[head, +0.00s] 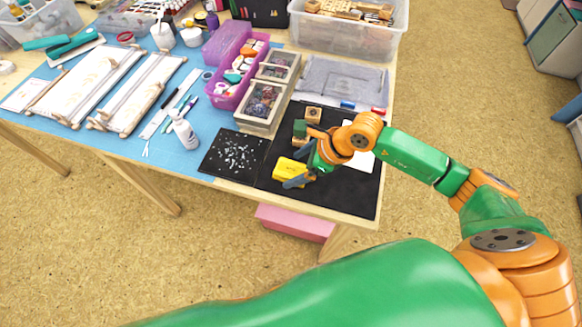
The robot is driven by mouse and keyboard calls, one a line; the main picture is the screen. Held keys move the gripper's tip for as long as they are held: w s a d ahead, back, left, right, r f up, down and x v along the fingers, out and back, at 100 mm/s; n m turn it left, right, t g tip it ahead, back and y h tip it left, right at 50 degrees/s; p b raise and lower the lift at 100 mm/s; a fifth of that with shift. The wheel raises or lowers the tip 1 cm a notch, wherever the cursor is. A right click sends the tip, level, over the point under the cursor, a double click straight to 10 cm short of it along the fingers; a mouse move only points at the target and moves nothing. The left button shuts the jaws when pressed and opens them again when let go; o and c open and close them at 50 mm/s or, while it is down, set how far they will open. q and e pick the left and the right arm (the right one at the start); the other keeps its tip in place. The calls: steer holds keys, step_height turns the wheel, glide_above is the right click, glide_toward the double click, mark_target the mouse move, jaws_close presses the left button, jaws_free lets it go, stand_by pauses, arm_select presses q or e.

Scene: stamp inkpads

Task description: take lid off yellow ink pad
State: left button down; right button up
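The yellow ink pad (287,167) lies on the black mat (345,196) near the table's front edge. Its lid cannot be told apart from its base at this size. My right gripper (293,168) reaches in from the right, low over the pad. Its two grey fingers are spread, one on the near side of the pad and one on the far side. Whether they touch it is not clear. The gripper covers the pad's right end. My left gripper is not in view.
A green block (300,128) and a wooden stamp (313,115) are just behind the gripper. White paper (360,160) lies under my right wrist. A black sheet with white bits (233,153) lies left of the pad. The mat's front right is clear.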

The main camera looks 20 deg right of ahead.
steer(key=c, duration=1.1)
steer(key=shift+c, duration=0.2)
